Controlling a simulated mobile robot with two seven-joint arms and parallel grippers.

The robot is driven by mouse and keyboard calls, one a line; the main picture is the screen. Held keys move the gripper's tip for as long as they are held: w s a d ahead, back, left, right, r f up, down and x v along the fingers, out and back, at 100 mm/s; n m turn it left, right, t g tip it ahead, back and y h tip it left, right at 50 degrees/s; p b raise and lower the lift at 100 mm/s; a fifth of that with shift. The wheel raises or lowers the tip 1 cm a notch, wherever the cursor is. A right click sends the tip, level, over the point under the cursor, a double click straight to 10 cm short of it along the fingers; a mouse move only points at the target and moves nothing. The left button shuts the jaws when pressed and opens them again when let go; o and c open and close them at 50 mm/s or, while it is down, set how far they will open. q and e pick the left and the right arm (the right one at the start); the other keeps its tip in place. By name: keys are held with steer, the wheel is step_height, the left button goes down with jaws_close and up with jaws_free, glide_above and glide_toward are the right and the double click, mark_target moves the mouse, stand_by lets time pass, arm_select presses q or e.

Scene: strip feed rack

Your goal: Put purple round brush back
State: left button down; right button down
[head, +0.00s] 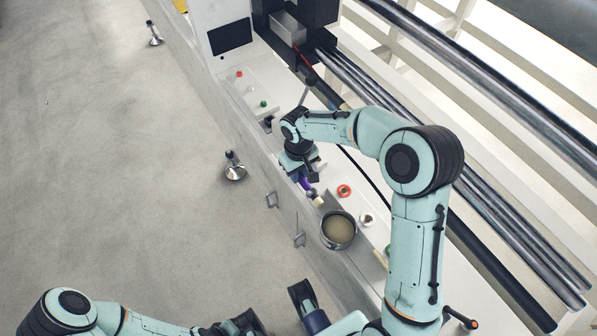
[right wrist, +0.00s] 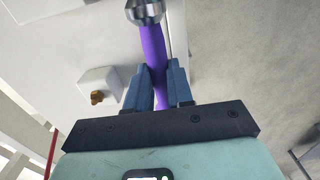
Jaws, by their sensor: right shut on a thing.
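The purple round brush (head: 305,182) is in my right gripper (head: 302,172), beside the front edge of the white worktop in the head view. In the right wrist view, the two blue fingers of the right gripper (right wrist: 154,88) are shut on the purple handle (right wrist: 153,45), with a shiny metal collar (right wrist: 147,10) at the top edge. In the head view, a pale tip shows below the collar, pointing toward the pot.
A round metal pot (head: 338,229) with tan contents stands just beyond the brush tip. A red ring-shaped item (head: 344,190) and a small white cup (head: 366,219) are near it. Long metal rails run along the right.

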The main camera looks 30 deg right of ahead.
steer(key=shift+f, duration=0.1)
steer(key=c, duration=1)
jaws_free()
steer(key=shift+r, duration=0.2)
step_height(320, 180, up, 12)
steer(key=p, duration=0.2)
steer(key=shift+f, duration=0.1)
